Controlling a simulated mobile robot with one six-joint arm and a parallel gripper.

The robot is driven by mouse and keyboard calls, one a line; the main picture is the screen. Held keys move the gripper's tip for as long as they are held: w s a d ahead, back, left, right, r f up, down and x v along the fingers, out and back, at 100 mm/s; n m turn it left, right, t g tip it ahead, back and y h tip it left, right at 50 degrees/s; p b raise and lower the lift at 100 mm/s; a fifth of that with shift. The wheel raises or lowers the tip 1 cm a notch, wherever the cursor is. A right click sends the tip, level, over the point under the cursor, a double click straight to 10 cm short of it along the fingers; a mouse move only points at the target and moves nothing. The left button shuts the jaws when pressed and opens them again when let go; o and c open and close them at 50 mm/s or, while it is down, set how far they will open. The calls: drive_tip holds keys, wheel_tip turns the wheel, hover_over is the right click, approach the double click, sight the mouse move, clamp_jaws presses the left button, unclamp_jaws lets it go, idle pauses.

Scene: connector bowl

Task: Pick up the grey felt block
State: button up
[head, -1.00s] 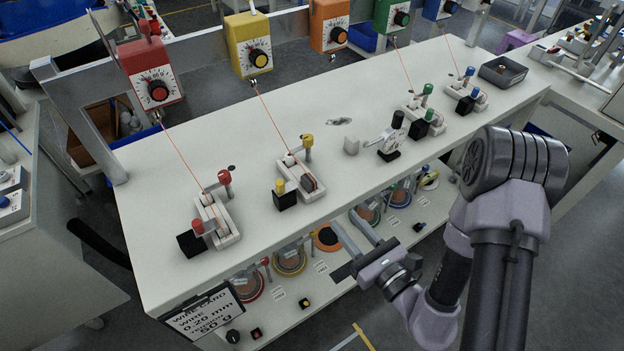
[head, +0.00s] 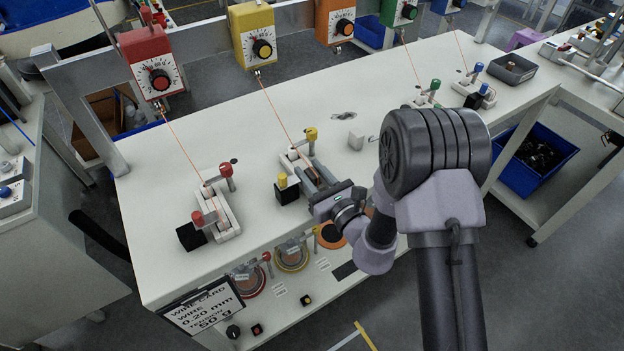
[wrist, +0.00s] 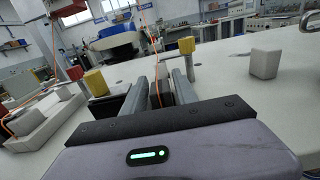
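A dark grey block (wrist: 160,93), which I take for the grey felt block, stands at the yellow-marked wire fixture (head: 296,160). In the wrist view it is between the two fingers of my gripper (wrist: 158,82), with an orange wire in front of it. My gripper (head: 316,176) looks open, with a finger on each side and narrow gaps to the block. In the head view the fingers mostly hide the block. I cannot tell whether either finger touches it.
A yellow-capped post (wrist: 187,58) stands just beyond the right finger. A black block with a yellow knob (head: 287,189) is close on the left. A pale block (head: 356,141) stands to the right. The red-marked fixture (head: 216,208) is farther left.

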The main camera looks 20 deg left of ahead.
clamp_jaws()
